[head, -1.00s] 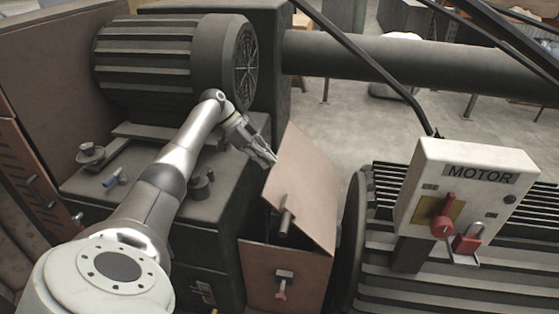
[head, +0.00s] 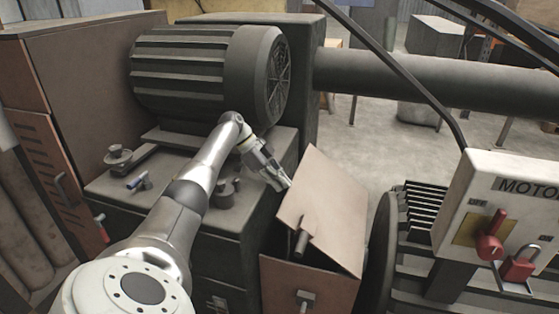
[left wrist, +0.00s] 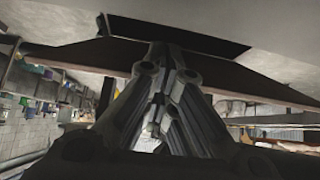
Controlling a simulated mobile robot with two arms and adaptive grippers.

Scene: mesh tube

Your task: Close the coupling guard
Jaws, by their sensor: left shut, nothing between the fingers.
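The coupling guard is a pinkish-brown box (head: 285,284) with a hinged lid (head: 333,205), standing low in the middle of the head view. The lid is raised and tilted, with a dark gap between it and the box at the front. A handle (head: 301,238) sticks out from the lid, and a latch (head: 305,299) is on the box front. My left gripper (head: 284,184) is shut and empty, its fingertips close to the lid's upper left edge; contact cannot be told. In the left wrist view the shut fingers (left wrist: 168,55) point at a dark brown edge. My right gripper is not in view.
A ribbed motor (head: 185,75) stands behind my left arm on a dark base. At right are a MOTOR switch box (head: 485,175) with a red knob and a red padlock (head: 521,264), and a finned machine. A thick pipe (head: 430,75) runs across the back.

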